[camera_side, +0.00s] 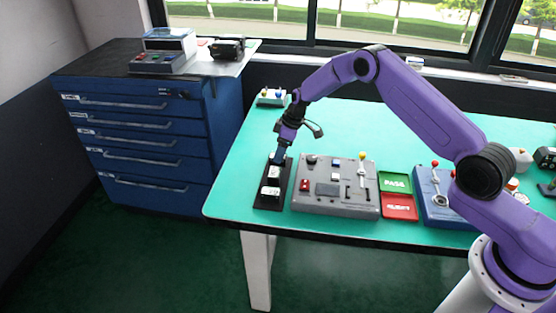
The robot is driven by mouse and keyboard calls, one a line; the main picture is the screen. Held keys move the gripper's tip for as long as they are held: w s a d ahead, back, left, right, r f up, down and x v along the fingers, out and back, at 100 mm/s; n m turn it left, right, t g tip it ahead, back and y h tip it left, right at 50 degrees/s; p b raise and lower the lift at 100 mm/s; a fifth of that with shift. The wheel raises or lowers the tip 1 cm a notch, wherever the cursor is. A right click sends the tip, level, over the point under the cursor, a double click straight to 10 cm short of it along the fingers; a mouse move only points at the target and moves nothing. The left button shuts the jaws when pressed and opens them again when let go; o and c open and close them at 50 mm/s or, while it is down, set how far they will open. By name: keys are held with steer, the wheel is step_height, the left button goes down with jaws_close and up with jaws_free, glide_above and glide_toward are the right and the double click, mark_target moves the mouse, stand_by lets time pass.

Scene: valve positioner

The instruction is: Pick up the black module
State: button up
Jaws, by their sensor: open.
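A long black holder (284,187) lies at the left end of the green table. A small dark module with a pale top (274,173) sits in its upper part, and a whiter block (269,191) sits nearer the front edge. The dark one may be the black module; it is too small to be sure. My gripper (278,158) is open, pointing down over the far end of the holder, just above or beside the dark module. The fingers cover that end, so I cannot tell whether they touch anything.
A grey control panel (336,201) with knobs and a lever stands just right of the holder. Green PASS (394,182) and red (399,207) trays and a blue panel (430,205) follow. A small white box (271,98) stands behind. The table left of the holder is clear.

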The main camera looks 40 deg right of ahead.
steer(key=shift+x, duration=0.9)
steer(key=c, duration=1.2)
steer(key=shift+r, duration=0.15)
